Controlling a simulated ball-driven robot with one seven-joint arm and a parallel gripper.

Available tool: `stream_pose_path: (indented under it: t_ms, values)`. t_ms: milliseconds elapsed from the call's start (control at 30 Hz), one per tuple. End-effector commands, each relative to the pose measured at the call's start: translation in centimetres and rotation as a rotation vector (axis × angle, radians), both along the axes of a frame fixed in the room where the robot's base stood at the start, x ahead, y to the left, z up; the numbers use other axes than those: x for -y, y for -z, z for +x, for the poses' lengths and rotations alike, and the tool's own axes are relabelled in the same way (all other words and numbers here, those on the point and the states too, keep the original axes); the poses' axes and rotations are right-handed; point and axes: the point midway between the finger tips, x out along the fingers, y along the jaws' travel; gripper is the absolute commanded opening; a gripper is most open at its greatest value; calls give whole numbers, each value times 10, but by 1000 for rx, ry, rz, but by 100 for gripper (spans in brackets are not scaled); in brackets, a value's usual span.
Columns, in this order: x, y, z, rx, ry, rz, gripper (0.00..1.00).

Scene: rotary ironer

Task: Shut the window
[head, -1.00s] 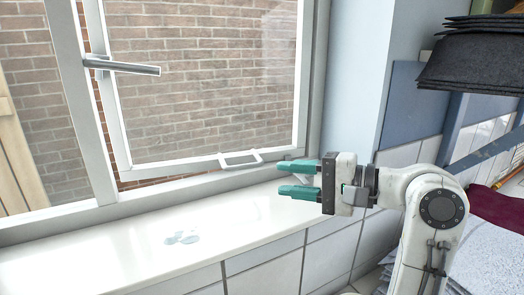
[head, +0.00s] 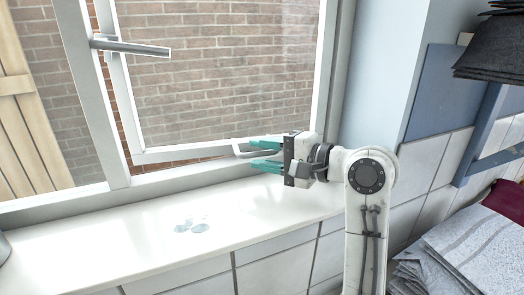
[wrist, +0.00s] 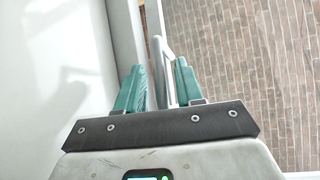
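The window sash (head: 141,100) stands ajar, with a gap between its lower edge and the white frame (head: 185,180) where brick shows. A pale loop-shaped pull handle (head: 240,149) sits at the sash's bottom rail. A grey lever handle (head: 130,47) points right from the left upright. My gripper (head: 256,155) has teal fingers, open, at the pull handle. In the wrist view my gripper (wrist: 160,85) has the pull handle (wrist: 166,70) between its fingers, nearer the right one. Contact cannot be told.
The white sill (head: 100,245) below is mostly clear, with a few pale flat discs (head: 190,227) on it. A dark object (head: 4,247) shows at the left edge. Dark stacked sheets (head: 490,48) and grey-white folded cloth (head: 470,250) are at the right. Brick wall lies outside.

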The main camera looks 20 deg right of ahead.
Motion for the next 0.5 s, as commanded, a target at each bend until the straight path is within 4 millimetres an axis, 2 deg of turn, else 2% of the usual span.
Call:
stream_pose_path:
  t_ms: [333, 500]
  values:
    - [-3, 0, 3, 1, 0, 1, 37]
    - [-3, 0, 3, 1, 0, 1, 21]
